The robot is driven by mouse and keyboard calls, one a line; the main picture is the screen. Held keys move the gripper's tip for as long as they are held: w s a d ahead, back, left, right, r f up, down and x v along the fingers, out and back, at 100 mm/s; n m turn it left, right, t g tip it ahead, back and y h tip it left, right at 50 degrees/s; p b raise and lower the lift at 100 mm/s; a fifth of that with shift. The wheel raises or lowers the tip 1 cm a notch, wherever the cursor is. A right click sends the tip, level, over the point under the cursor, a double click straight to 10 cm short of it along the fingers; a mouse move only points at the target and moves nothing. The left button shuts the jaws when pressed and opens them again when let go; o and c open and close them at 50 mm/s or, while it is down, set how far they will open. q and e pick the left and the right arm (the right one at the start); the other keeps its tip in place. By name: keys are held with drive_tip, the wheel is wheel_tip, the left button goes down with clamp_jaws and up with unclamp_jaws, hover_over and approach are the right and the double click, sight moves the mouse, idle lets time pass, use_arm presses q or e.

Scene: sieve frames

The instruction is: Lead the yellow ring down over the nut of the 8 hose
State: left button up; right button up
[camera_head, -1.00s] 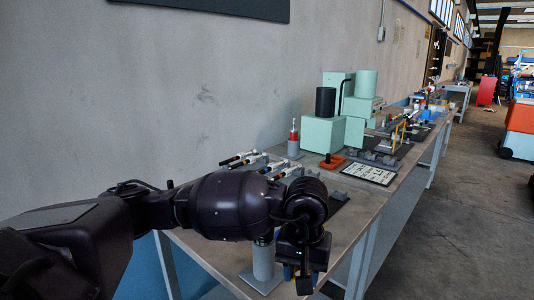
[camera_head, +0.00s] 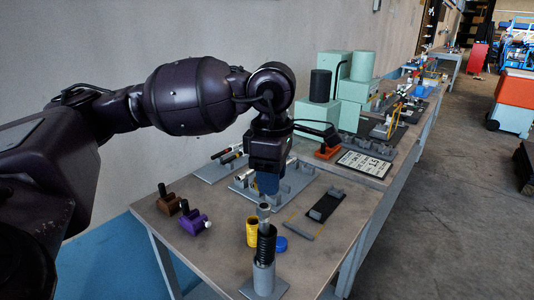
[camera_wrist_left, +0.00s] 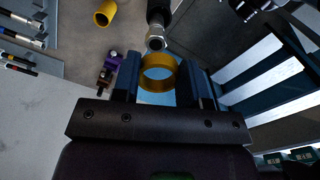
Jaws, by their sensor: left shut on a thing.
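My left gripper (camera_head: 267,184) points down over the table, above and behind the upright hose. In the left wrist view it (camera_wrist_left: 160,82) is shut on the yellow ring (camera_wrist_left: 158,84), which sits between the fingertips with its opening showing. The ring is hidden in the head view. A black ribbed hose (camera_head: 266,245) stands upright in a grey holder (camera_head: 263,278), with a metal nut (camera_head: 263,210) on top. The nut also shows in the left wrist view (camera_wrist_left: 155,42), just beyond the ring and apart from it in the picture. I cannot read the hose's number.
A yellow cup (camera_head: 252,232) and a blue cap (camera_head: 281,243) stand near the hose. Purple (camera_head: 193,222) and brown (camera_head: 168,203) fittings lie to the left. Grey racks (camera_head: 218,168) with hoses are behind. A dark tray (camera_head: 325,205) lies right.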

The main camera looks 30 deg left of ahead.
sight(270, 207)
use_arm(q)
drive_tip(key=shift+w+a+r+n, duration=0.15)
drive_tip(key=shift+a+r+n, duration=0.3)
drive_tip(key=shift+n, duration=0.25)
drive_tip(key=shift+d, duration=0.1)
use_arm(e)
drive_tip(key=shift+w+a, duration=0.25)
drive_tip(key=shift+a, duration=0.05)
drive_tip(key=shift+s+d, duration=0.1)
drive_tip(key=shift+s, duration=0.05)
drive_tip(key=shift+f, duration=0.1)
use_arm(q)
drive_tip(key=shift+f+b, duration=0.15)
drive_tip(key=shift+b, duration=0.25)
wheel_tip(270, 207, down, 4)
drive_tip(key=b, duration=0.3)
drive_tip(key=shift+f+b, duration=0.15)
drive_tip(key=shift+b, duration=0.2)
drive_tip(key=shift+f, duration=0.25)
use_arm(e)
wheel_tip(270, 207, down, 5)
drive_tip(key=shift+r, duration=0.1)
